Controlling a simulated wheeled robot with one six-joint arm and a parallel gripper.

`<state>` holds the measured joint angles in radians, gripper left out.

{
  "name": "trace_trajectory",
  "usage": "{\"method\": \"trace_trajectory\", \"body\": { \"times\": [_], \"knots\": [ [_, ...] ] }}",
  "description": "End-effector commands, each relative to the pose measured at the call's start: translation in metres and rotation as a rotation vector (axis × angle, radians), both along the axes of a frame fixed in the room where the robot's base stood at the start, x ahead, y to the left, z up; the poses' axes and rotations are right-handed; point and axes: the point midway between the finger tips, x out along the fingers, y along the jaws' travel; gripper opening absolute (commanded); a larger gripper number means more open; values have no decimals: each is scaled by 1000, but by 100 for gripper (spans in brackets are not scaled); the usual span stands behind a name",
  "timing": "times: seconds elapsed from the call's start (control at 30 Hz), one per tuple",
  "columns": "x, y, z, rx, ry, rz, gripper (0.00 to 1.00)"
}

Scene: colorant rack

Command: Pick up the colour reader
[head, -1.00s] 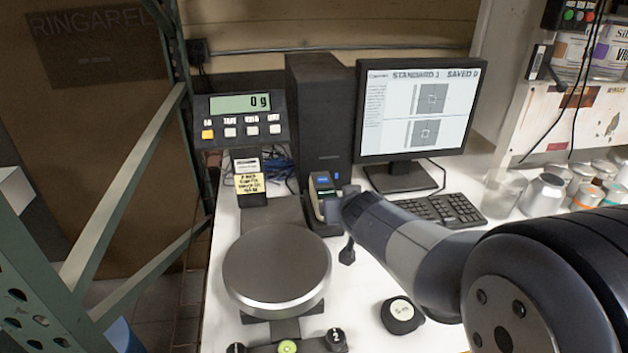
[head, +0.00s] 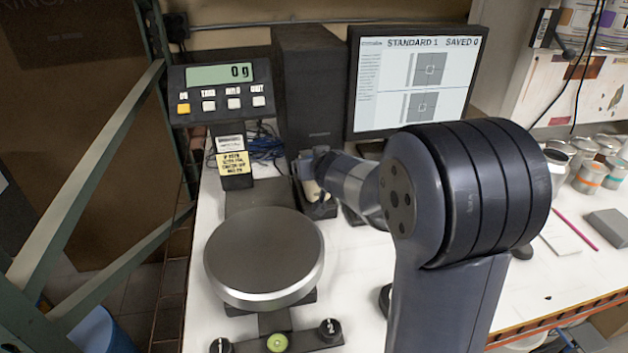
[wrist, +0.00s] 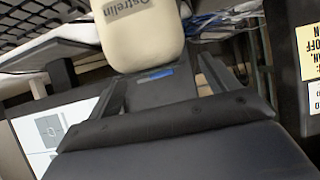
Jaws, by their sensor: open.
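The colour reader (head: 308,176) stands in a dark holder in front of the black computer tower, mostly hidden behind my gripper (head: 318,192) in the head view. In the wrist view the reader (wrist: 140,32) shows a cream rounded body with lettering and a dark part with a blue patch. My gripper (wrist: 164,84) is open, with one dark finger on each side of the reader's dark part. I cannot tell whether either finger touches it.
A round metal scale plate (head: 265,255) stands left of the holder, with its display (head: 220,88) behind. The monitor (head: 415,80) is at the back right. Cans (head: 590,175) and a grey block (head: 608,228) sit on the right. Loose cables lie behind the display.

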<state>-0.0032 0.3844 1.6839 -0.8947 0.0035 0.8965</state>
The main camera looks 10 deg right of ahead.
Motion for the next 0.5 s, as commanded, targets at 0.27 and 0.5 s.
{"method": "trace_trajectory", "body": {
  "times": [0.27,0.5],
  "knots": [
    [24,0,-17,0,0,0,82],
    [24,0,-16,0,0,0,82]
  ]
}}
